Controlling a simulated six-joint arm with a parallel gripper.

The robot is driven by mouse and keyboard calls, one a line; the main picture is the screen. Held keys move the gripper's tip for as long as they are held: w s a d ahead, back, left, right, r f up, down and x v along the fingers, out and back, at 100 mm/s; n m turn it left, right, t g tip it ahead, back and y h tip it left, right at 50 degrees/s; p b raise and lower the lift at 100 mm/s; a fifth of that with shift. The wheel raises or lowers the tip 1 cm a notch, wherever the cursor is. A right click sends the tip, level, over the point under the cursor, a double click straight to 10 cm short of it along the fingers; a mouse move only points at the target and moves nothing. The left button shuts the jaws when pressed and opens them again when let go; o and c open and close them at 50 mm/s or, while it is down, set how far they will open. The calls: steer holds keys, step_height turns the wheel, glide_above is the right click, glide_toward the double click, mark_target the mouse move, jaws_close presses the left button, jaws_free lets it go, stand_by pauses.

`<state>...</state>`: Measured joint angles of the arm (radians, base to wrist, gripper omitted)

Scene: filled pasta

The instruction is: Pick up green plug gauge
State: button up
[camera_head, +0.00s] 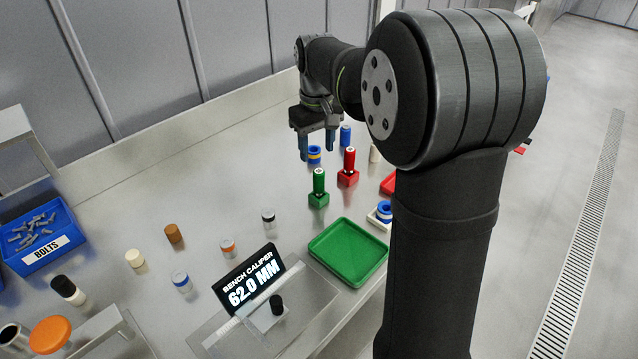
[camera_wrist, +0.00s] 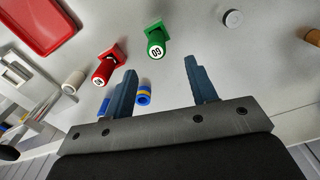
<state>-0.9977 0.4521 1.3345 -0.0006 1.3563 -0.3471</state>
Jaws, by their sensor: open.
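The green plug gauge (camera_head: 319,182) stands upright in a green square base on the bench, left of the red plug gauge (camera_head: 349,161). In the wrist view the green plug gauge (camera_wrist: 155,41) shows a white end marked with a number and lies beyond my fingertips. The red plug gauge (camera_wrist: 104,70) is left of it there, near my left finger. My gripper (camera_head: 317,148) is open and empty, above the back of the bench, behind both gauges. In the wrist view my gripper (camera_wrist: 163,75) has its two fingers wide apart.
A green tray (camera_head: 348,252) is in front of the gauges. The caliper display (camera_head: 249,281) and several small cylinders stand left. A blue bolt bin (camera_head: 41,238) is far left.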

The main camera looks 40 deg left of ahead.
mark_target(319, 171)
step_height(319, 171, down, 6)
steer(key=shift+r, duration=0.15)
steer(key=shift+w+f, duration=0.2)
steer(key=shift+f, duration=1.2)
steer(key=shift+w+f, duration=0.15)
steer(key=shift+f, duration=1.2)
jaws_close()
steer(key=shift+r, duration=0.15)
step_height(319, 171, up, 4)
steer(key=shift+r, duration=0.15)
steer(key=w+d+r, duration=0.4)
steer(key=d+r, duration=0.2)
steer(key=d, duration=0.4)
steer(key=shift+w+d+r, duration=0.25)
steer(key=shift+w+d, duration=0.1)
